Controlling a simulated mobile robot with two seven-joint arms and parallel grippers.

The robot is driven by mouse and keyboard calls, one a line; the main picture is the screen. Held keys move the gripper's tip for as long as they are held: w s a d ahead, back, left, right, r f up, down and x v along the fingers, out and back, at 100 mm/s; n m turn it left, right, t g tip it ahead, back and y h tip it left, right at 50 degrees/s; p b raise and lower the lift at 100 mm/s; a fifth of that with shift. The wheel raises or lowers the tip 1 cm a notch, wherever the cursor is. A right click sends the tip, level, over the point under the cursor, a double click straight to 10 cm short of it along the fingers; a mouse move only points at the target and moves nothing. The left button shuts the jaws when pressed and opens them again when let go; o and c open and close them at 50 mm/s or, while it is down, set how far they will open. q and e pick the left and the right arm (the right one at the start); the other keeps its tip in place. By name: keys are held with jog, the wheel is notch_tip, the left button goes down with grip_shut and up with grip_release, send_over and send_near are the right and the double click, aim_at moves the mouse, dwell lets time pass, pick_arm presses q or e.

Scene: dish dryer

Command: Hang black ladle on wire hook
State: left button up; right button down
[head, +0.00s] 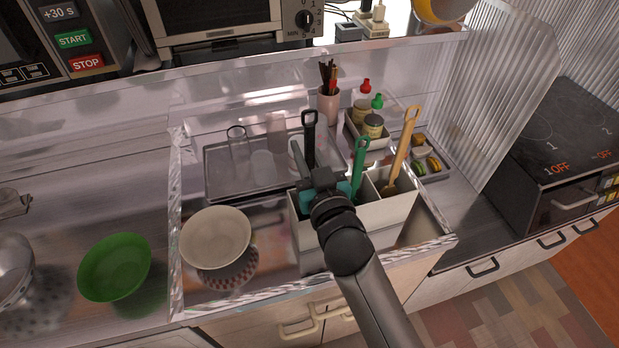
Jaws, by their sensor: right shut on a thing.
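The black ladle (309,137) stands nearly upright at the white utensil holder (369,219), with the looped end of its handle on top. Its lower end is hidden by my gripper and the holder. My right gripper (309,172) reaches over the holder from the front right and is shut on the ladle's handle. A green utensil (360,163) and a tan utensil (405,143) stand in the holder to the right. I cannot make out the wire hook. My left gripper is not in view.
A cream bowl (215,236) sits left of the holder, and a green bowl (115,267) farther left. A grey tray (225,183) with glasses lies behind. A pink cup (328,104) and a caddy of bottles (368,140) stand at the back. A stove (560,145) is right.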

notch_tip(320, 180, up, 20)
jog(key=p, duration=0.6)
dwell(0.8)
